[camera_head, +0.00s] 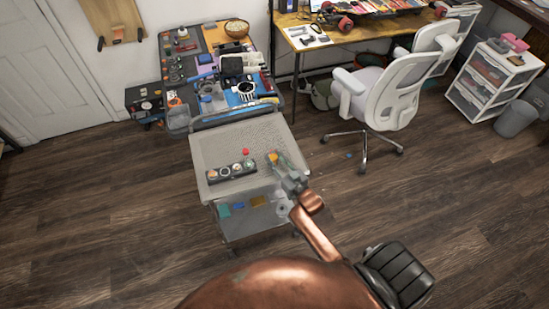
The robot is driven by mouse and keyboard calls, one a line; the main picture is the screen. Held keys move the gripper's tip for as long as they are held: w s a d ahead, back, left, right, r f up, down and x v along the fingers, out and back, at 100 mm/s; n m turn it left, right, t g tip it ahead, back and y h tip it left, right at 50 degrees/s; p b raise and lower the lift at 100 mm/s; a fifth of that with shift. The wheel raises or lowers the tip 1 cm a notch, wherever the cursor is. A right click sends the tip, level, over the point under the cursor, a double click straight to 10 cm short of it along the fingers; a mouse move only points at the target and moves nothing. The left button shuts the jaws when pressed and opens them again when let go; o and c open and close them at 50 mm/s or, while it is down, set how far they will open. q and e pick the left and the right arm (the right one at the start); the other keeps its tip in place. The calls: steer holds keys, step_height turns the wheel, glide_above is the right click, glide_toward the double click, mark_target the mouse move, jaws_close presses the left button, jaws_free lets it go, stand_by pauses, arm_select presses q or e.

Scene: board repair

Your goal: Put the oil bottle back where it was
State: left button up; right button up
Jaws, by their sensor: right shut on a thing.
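My right gripper (279,165) is over the right side of the grey cart's top. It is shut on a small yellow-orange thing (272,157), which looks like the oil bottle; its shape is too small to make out. I cannot tell whether it touches the cart top. A dark rack (229,173) with several round items in a row stands on the cart, left of the gripper. A small red item (245,152) is just behind the rack. My left gripper is out of view.
The cart (214,148) has a raised handle at its back and lower-shelf items. Behind it is a cluttered workbench (212,39). A white chair (375,100) stands to the right, near a desk (290,20) and drawers (492,80). The wooden floor on both sides is mostly clear.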

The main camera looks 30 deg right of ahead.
steer(key=o, duration=1.2)
steer(key=s+p, duration=0.1)
steer(key=s, duration=1.1)
steer(key=shift+d, duration=0.15)
